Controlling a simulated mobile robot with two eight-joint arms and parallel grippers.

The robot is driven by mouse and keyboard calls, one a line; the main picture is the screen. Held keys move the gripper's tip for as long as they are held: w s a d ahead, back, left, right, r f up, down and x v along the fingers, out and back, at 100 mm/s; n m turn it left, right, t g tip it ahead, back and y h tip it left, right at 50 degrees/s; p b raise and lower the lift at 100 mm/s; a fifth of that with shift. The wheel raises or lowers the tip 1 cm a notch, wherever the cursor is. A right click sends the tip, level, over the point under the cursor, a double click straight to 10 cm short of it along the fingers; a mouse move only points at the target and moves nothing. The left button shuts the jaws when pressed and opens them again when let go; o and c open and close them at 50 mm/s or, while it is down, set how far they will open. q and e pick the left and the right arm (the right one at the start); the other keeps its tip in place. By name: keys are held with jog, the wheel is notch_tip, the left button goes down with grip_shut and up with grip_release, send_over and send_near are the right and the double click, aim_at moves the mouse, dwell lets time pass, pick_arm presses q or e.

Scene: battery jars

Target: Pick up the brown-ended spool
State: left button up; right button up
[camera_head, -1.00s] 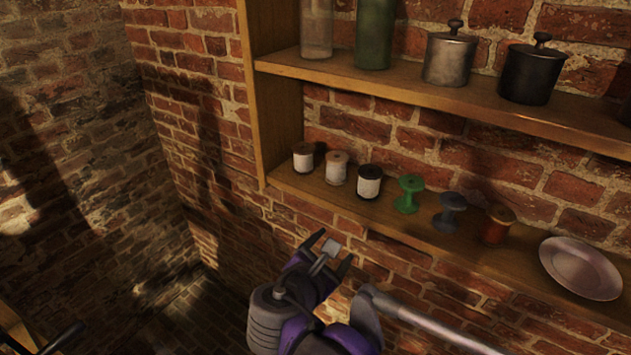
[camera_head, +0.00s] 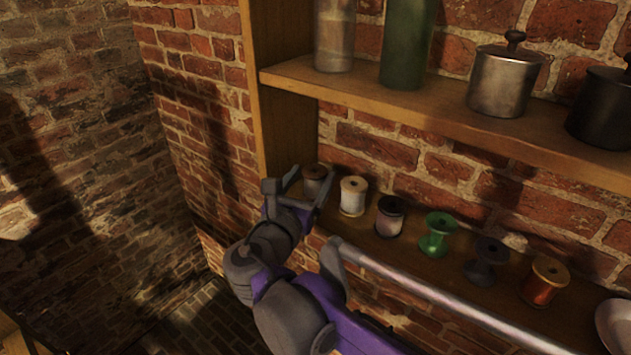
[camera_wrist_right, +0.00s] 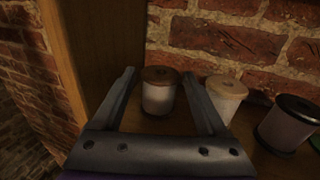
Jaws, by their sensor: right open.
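The brown-ended spool (camera_head: 314,178), with pale thread and a brown top, stands upright at the left end of the lower shelf. It also shows in the right wrist view (camera_wrist_right: 159,97). My right gripper (camera_head: 298,182) is open at the spool. In the right wrist view its two fingers (camera_wrist_right: 158,78) reach along the left and right of the spool, with a gap on each side. The spool's lower part is partly hidden by the gripper in the head view. My left gripper is not in view.
A tan-ended white spool (camera_head: 353,196) stands close to the right, then a black-ended spool (camera_head: 389,217), and green, dark grey and red ones. The wooden side panel (camera_wrist_right: 95,50) is close on the left. The upper shelf (camera_head: 420,105) holds bottles and pots.

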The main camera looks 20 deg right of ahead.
aim_at(316, 171)
jog(key=x, duration=0.5)
jog(key=shift+d+f, duration=0.1)
jog(key=shift+s, duration=0.1)
jog(key=c, duration=1.1)
